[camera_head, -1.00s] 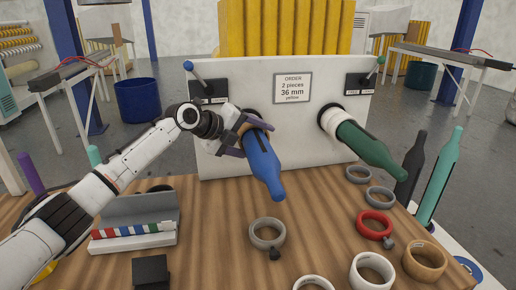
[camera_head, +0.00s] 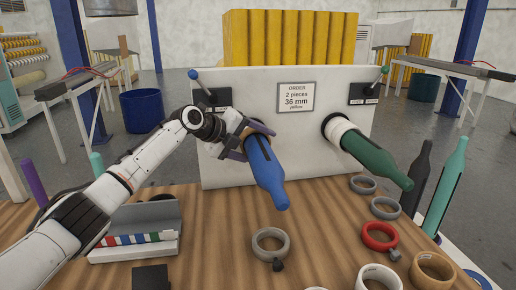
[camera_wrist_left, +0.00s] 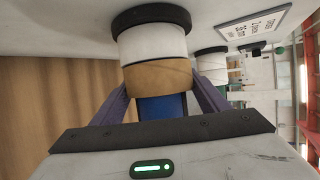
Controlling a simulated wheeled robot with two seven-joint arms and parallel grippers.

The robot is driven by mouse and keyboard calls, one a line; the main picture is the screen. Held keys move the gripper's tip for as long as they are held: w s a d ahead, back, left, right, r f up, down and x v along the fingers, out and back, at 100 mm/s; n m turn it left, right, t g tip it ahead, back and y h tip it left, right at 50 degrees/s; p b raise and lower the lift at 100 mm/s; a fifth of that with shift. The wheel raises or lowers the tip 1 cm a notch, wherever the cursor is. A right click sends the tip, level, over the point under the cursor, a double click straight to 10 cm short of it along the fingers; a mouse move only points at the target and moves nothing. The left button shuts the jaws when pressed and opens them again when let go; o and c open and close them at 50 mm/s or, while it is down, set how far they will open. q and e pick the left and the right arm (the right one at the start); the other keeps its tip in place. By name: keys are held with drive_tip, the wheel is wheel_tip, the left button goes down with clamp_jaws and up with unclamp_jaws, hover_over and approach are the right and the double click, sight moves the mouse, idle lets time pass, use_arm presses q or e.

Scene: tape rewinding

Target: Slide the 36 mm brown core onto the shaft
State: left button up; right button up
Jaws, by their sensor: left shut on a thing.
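The blue shaft (camera_head: 268,175) with a tapered tip sticks out from the pale panel, pointing toward me. My left gripper (camera_head: 246,144) is shut with its purple fingers on both sides of the brown core (camera_wrist_left: 160,76). The core is around the blue shaft, near the panel. In the left wrist view the blue shaft (camera_wrist_left: 162,107) shows between the fingers. There the brown core lies right against a white ring (camera_wrist_left: 152,46), with a black collar (camera_wrist_left: 150,19) behind it at the panel. My right gripper is not in view.
A green shaft (camera_head: 375,160) with a white ring (camera_head: 340,132) sticks out to the right. Several rings lie on the wooden table, including a grey one (camera_head: 270,242), a red one (camera_head: 378,236) and a tan one (camera_head: 432,268). A tray (camera_head: 135,245) stands at left.

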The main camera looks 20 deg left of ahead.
use_arm(q)
drive_tip(key=shift+f, duration=0.1)
idle(0.5)
drive_tip(key=o, duration=1.1)
drive_tip(key=b+v, duration=0.1)
drive_tip(key=v, duration=0.9)
drive_tip(key=shift+s+a, duration=0.1)
